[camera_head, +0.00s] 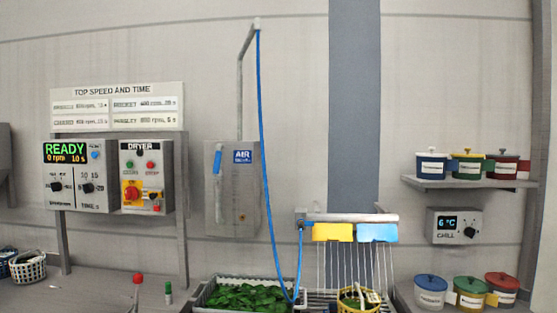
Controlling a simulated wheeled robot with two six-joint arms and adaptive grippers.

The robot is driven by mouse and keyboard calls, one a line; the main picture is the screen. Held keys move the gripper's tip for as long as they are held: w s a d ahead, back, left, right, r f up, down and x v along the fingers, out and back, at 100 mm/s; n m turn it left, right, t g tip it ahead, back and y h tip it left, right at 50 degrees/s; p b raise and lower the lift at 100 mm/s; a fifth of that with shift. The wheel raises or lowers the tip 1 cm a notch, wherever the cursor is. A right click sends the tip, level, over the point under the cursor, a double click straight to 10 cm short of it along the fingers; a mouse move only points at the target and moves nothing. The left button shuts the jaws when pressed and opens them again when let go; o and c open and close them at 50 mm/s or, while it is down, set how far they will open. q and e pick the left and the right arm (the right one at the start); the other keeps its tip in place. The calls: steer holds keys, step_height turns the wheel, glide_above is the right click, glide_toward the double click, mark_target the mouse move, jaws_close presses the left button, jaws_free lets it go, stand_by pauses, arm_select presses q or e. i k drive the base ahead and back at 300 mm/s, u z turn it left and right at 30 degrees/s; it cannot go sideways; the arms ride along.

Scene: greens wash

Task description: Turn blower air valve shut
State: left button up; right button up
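A grey wall box (222,205) with a blue AIR label (243,156) is mounted right of the control panels. A blue lever (218,161) on the left of its face stands close to upright; I take it to be the air valve handle. A pipe (240,90) rises from the box, and a blue hose (264,130) hangs from its top, in front of the box's right side, down to the wire rack. Neither of my grippers is in view, and nothing touches the lever.
The dryer panel (146,196) and READY display panel (65,152) are left of the box. Below are a tray of greens (205,300) and a wire rack (340,265) with yellow and blue pieces. Lidded tubs (432,163) stand on a right shelf. The space before the box looks clear.

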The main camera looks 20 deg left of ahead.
mark_target(218, 155)
steer(key=u, duration=0.05)
steer(key=i, duration=0.9)
steer(key=u, duration=0.35)
